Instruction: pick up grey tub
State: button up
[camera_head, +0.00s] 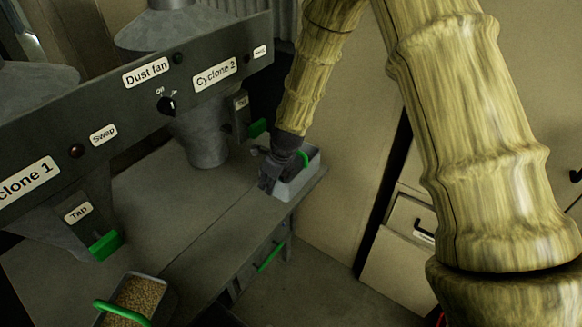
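A grey tub (312,170) with a green handle sits at the right end of the grey bench, near its edge. My gripper (268,184) is at the left side of this tub and covers part of it. The dark fingers point down; whether they touch the tub or are open or shut cannot be made out. A second grey tub (169,299) with a green handle stands at the lower left, filled with tan grain and partly cut off by the frame.
The grey bench (190,215) is clear between the tubs. Above it runs a dark panel (125,105) labelled Dust fan, Cyclone 1 and Cyclone 2. A metal cone (203,140) and green tap handles (106,245) hang below. A drawer (410,220) is at the right.

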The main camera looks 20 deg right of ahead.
jog(key=shift+x, duration=0.8)
grip_shut()
